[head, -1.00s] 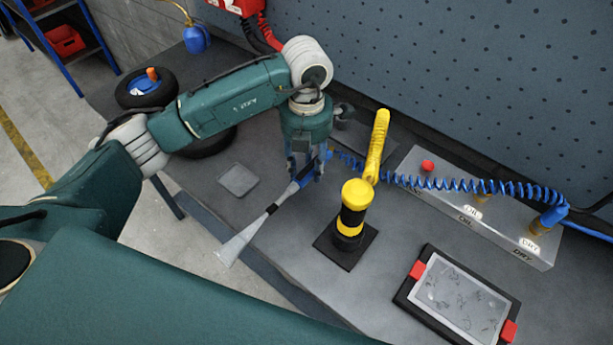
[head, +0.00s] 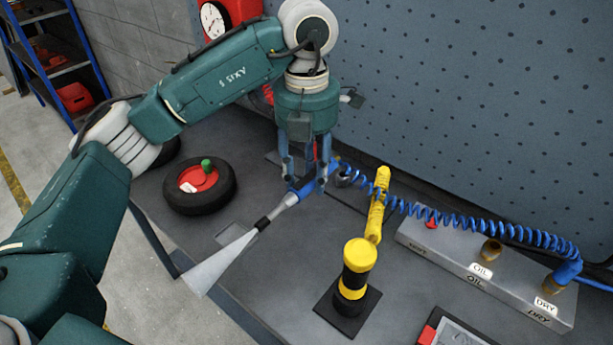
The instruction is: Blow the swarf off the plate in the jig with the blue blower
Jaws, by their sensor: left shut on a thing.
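My left gripper (head: 305,180) is shut on the blue blower (head: 318,182) and holds it over the bench. The blower's long pale nozzle (head: 222,262) points down and left, past the bench's front edge. Its coiled blue hose (head: 480,226) runs right, crosses the yellow arm of a stand, and ends at the DRY port (head: 565,274) of a grey manifold. The jig (head: 440,325), black with a red clamp, is cut off at the bottom right. Only a corner of the plate (head: 455,332) in it shows, so I cannot judge the swarf. My right gripper is not in view.
The yellow and black stand (head: 355,275) rises between blower and jig. The manifold (head: 480,272) also has an OIL port (head: 490,250) and a red-topped one. A tyre (head: 200,188) with a red hub lies at left. A flat grey pad (head: 240,236) lies below the nozzle.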

